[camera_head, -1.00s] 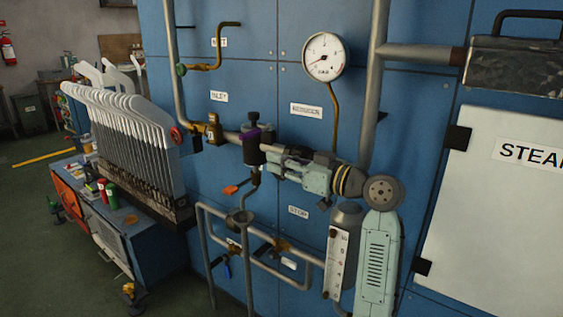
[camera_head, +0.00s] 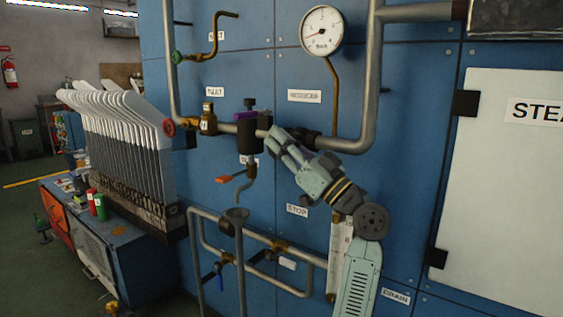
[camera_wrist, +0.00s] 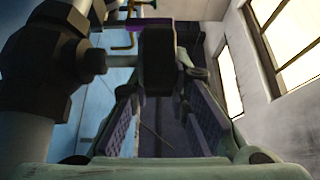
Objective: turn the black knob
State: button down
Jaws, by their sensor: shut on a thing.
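My gripper (camera_head: 273,140) points up and left at the pipe, beside the dark reducer body (camera_head: 250,136) with purple parts. A small black knob (camera_head: 250,104) stands on top of that body, apart from my fingers in the head view. In the wrist view my fingers (camera_wrist: 160,85) close in on a dark block (camera_wrist: 157,45), which looks like a black knob; its outline is partly hidden by the fingers. I cannot tell for certain which part of the reducer it is. A purple part shows just behind it.
A pressure gauge (camera_head: 322,30) hangs above on the blue panel (camera_head: 330,80). A grey pipe (camera_head: 370,90) and a black fitting (camera_head: 313,140) lie close to my gripper. White sock forms (camera_head: 120,130) stand at left.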

jog(key=shift+t+y+b, duration=0.3)
jog(key=shift+y+b, duration=0.1)
jog(key=shift+b, duration=0.25)
jog(key=c, duration=1.5)
grip_release()
jog(key=shift+s+d+f, duration=0.1)
jog(key=shift+s+d+f, duration=0.15)
jog(key=shift+d+f, duration=0.05)
jog(key=shift+d, duration=0.05)
jog(key=s+d, duration=0.3)
jog(key=d, duration=0.1)
jog(key=s+d+f, duration=0.1)
jog(key=s+d, duration=0.2)
jog(key=d, duration=0.1)
jog(key=s+d+f, duration=0.1)
jog(key=s+d, duration=0.2)
jog(key=d, duration=0.1)
jog(key=shift+d+f, duration=0.2)
